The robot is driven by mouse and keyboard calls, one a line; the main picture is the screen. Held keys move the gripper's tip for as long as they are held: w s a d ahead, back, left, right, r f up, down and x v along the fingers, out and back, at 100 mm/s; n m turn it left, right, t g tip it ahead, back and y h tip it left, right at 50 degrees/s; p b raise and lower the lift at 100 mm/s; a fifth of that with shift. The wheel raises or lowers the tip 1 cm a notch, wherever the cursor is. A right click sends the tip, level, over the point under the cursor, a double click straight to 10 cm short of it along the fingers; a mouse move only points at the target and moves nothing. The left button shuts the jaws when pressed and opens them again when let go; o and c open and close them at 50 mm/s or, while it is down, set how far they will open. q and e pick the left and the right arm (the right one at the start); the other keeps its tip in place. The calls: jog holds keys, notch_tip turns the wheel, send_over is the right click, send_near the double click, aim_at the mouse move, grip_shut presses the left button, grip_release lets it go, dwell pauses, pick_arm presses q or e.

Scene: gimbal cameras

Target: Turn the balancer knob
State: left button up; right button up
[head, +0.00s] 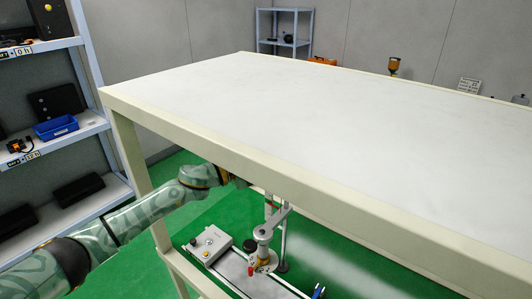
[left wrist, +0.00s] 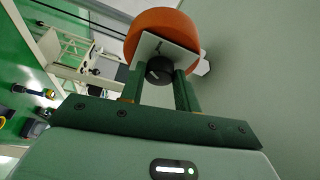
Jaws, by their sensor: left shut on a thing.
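In the left wrist view, a small dark round knob (left wrist: 158,70) with a light mark sits on a pale plate (left wrist: 170,47) in front of a round orange body (left wrist: 165,22), which looks like the balancer. My left gripper (left wrist: 160,80) has its two green fingers on either side of the knob and is shut on it. In the head view my left arm reaches in under the tabletop edge, and its fingers and the knob are hidden there. My right gripper is not in view.
A large white table (head: 300,105) with a cream frame fills the head view. A machine with a grey column (head: 264,252) and a control box (head: 210,243) show below its edge. Shelves with a blue bin (head: 55,127) stand at the left. The tabletop is bare.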

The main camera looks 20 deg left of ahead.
pick_arm(q)
jog(key=shift+f, duration=0.1)
jog(key=o, duration=1)
jog(key=shift+b+v, duration=2.65)
jog(key=shift+v, duration=5.5)
